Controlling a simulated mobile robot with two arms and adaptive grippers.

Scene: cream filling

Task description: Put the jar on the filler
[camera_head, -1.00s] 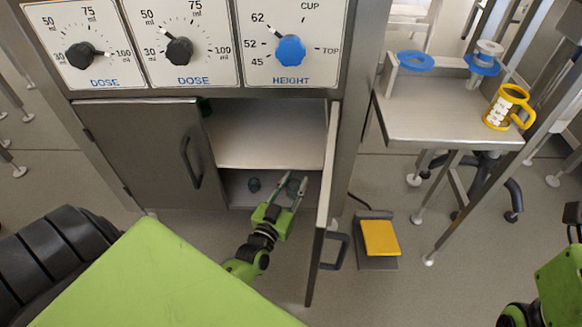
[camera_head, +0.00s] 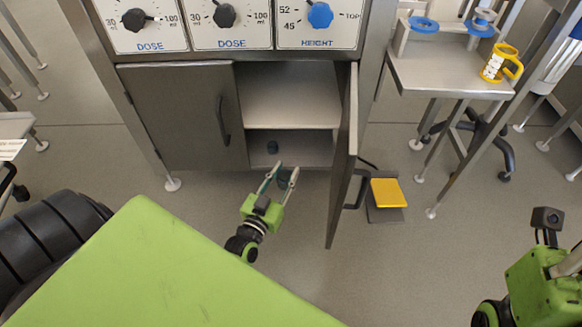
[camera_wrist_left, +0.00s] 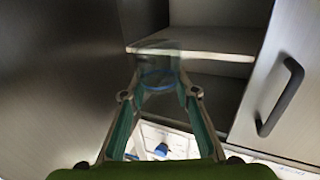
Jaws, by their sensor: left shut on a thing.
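My left gripper (camera_head: 280,175) is in front of the open lower cabinet and shut on a clear, bluish glass jar (camera_wrist_left: 158,68). In the left wrist view the jar shows upright between the two fingertips; in the head view the fingers partly hide it. The filling machine's panel (camera_head: 231,38), with DOSE and HEIGHT dials, is above the cabinet. Part of my right arm (camera_head: 538,287) shows at the lower right; its fingertips cannot be made out.
The cabinet's right door (camera_head: 345,165) stands open close to my left gripper; the left door (camera_head: 185,115) is shut. A yellow pedal (camera_head: 388,193) lies on the floor to the right. A side table (camera_head: 440,73) carries a yellow mug (camera_head: 500,63) and blue rings (camera_head: 424,24).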

